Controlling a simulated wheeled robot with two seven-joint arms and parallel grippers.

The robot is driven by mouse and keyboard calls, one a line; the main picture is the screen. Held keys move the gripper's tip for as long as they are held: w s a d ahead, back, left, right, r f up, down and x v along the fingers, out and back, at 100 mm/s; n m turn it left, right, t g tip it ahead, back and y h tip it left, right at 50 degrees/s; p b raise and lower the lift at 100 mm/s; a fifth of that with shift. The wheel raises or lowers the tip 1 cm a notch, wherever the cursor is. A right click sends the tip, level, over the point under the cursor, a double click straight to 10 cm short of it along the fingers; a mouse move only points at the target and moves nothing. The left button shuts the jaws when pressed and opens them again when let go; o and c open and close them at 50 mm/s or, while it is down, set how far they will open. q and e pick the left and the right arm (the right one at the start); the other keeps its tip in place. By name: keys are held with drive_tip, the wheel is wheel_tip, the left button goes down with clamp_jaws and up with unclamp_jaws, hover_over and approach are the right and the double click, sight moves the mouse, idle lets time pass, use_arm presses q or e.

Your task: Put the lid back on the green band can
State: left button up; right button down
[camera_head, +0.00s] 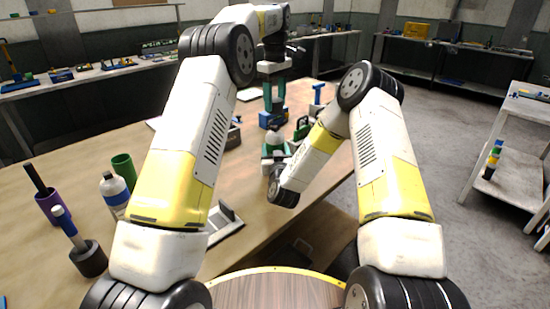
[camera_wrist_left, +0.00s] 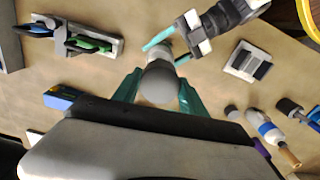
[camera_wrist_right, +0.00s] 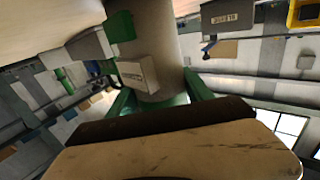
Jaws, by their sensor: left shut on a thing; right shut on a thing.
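My left gripper (camera_head: 274,104) points down over the table with its teal fingers. In the left wrist view its fingers close on a rounded grey piece, seemingly the lid (camera_wrist_left: 158,85). My right gripper (camera_head: 273,160) is lower and nearer, shut on the pale can (camera_head: 275,138) and holding it roughly upright. The can body (camera_wrist_right: 152,40) fills the space between the green fingers in the right wrist view. In the left wrist view the can lies just beyond the grey piece, partly covered by it. The green band is not clear.
A white bottle (camera_head: 114,192), a green cup (camera_head: 123,168) and a purple holder (camera_head: 48,207) stand at the table's left. A grey stand (camera_head: 228,222) is near the front edge. A rack with green-handled pliers (camera_wrist_left: 90,45) and a blue box (camera_wrist_left: 60,98) lie near the grippers.

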sight(275, 127)
use_arm(q)
drive_tip(key=shift+f, duration=2.5)
drive_tip(key=shift+f, duration=0.1)
drive_tip(key=shift+f, duration=0.8)
drive_tip(key=shift+f, duration=0.55)
drive_tip(key=o, duration=1.4)
wheel_tip(275, 127, up, 12)
drive_tip(key=shift+f, duration=0.1)
